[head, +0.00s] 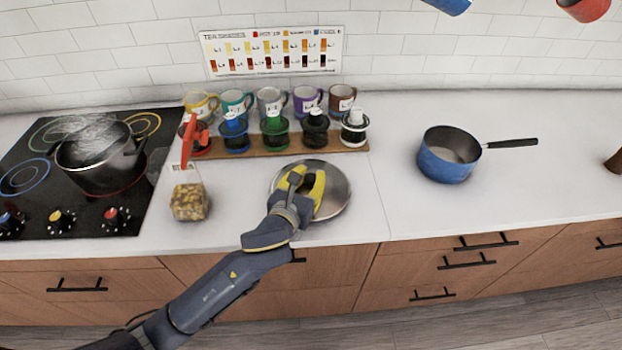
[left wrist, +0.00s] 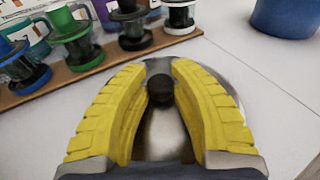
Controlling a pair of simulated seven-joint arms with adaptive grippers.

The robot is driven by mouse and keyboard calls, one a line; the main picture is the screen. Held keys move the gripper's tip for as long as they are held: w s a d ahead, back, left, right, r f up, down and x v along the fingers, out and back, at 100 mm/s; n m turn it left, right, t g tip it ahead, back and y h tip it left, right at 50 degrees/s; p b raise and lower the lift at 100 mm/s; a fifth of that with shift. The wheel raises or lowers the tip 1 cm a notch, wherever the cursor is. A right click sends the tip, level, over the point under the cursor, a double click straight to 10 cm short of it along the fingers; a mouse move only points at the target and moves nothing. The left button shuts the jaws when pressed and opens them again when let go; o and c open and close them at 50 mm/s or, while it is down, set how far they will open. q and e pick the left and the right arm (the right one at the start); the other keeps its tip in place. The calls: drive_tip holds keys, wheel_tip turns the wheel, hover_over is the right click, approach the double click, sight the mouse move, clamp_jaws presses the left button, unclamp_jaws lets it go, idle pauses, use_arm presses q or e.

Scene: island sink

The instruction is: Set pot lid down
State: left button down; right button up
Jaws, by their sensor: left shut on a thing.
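The pot lid (head: 337,193) is a round silver metal disc at the front middle of the white counter. It looks flat on or just above the counter; I cannot tell whether it touches. My left gripper (head: 308,184) is over the lid, its yellow fingers shut on the lid's dark knob. In the left wrist view the black knob (left wrist: 160,89) sits between the two yellow fingers (left wrist: 158,100), with the shiny lid (left wrist: 165,135) below. The dark pot (head: 100,158) stands on the stove at the left, steaming or holding something pale. My right gripper is not in view.
A wooden rack (head: 270,143) with several coloured tea infusers stands behind the lid, with mugs behind it. A yellowish block (head: 189,202) lies left of the lid. A blue saucepan (head: 447,160) stands to the right. The counter between lid and saucepan is clear.

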use_arm(q)
drive_tip(key=shift+f, duration=0.3)
drive_tip(key=shift+f, duration=0.1)
drive_tip(key=c, duration=1.2)
unclamp_jaws()
drive_tip(key=shift+o, duration=0.2)
drive_tip(key=shift+s, duration=0.15)
drive_tip(key=v, duration=1.1)
drive_tip(key=shift+s+a, duration=0.15)
drive_tip(key=shift+s, duration=0.2)
